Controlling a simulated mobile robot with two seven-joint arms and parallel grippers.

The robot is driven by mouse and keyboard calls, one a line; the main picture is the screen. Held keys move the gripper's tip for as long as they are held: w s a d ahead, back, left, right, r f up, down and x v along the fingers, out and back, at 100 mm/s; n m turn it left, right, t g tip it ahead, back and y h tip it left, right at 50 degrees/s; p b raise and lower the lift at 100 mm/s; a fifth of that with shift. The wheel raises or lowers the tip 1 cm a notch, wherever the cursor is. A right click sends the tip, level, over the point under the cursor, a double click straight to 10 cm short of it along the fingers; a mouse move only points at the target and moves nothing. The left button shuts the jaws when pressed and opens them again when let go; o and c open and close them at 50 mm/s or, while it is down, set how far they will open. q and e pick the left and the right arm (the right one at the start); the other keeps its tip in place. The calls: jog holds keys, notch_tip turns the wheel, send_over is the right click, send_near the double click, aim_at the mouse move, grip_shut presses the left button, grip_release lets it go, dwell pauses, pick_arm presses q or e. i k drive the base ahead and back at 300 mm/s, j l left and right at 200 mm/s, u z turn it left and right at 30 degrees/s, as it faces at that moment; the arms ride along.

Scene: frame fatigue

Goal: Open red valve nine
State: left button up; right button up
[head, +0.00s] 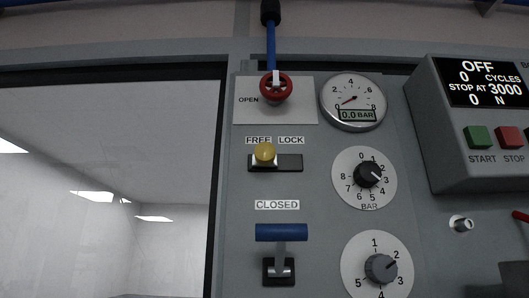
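The red valve (276,87) is a small round red handwheel on a pale plate in the upper middle of the grey panel. A white mark on it points up, and the word OPEN (249,100) stands to its left. A blue hose (270,45) runs up from behind it to a black fitting. No label with the number nine can be read. Neither of my grippers shows in the head view.
Right of the valve is a gauge (353,101) reading 0.0 BAR. Below are a yellow knob (264,152) under FREE and LOCK, a blue-handled lever (281,232) under CLOSED, and two dials (370,175). A control box (478,158) juts out at right; a window (110,190) fills the left.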

aim_at(276, 94)
jog(key=k+j+z, duration=0.3)
jog(key=j, duration=0.25)
jog(key=k+j+z, duration=0.35)
jog(key=j, duration=0.2)
jog(key=k+j+z, duration=0.3)
jog(key=k+l+u, duration=0.1)
jog(key=u, duration=0.8)
jog(key=k+j, duration=0.05)
